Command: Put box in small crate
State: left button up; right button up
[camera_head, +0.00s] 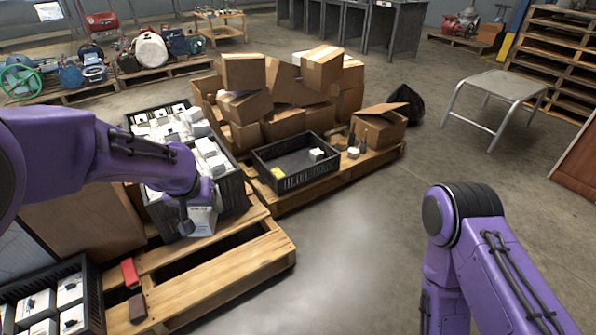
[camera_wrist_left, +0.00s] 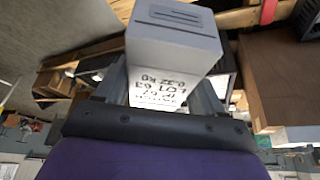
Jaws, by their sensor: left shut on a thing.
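My left gripper (camera_head: 187,222) is shut on a white box (camera_head: 203,221). In the head view the box hangs at the near end of the large black crate, above the pallet. In the left wrist view the box (camera_wrist_left: 172,45) sits between the fingers of the gripper (camera_wrist_left: 165,95), with dark printed lettering on its white face and a grey face toward the camera. The small black crate (camera_head: 296,181) stands on the pallet to the right, mostly empty, with a small white box (camera_head: 316,154) and a yellow item (camera_head: 278,173) inside. My right arm shows at the lower right; its gripper is out of view.
The large black crate (camera_head: 236,193) holds many white boxes. Brown cartons (camera_head: 284,123) are piled behind the small crate. Dark bottles (camera_head: 351,138) and an open carton (camera_head: 378,128) stand right of it. A red item (camera_head: 130,271) lies on the near pallet (camera_head: 215,284).

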aim_at(303, 164)
jog(key=z, duration=0.5)
jog(key=i, duration=1.1)
jog(key=z, duration=1.25)
jog(key=i, duration=0.55)
jog(key=u, duration=0.55)
jog(key=i, duration=0.7)
jog(key=u, duration=0.95)
jog(key=i, duration=0.7)
jog(key=u, duration=0.15)
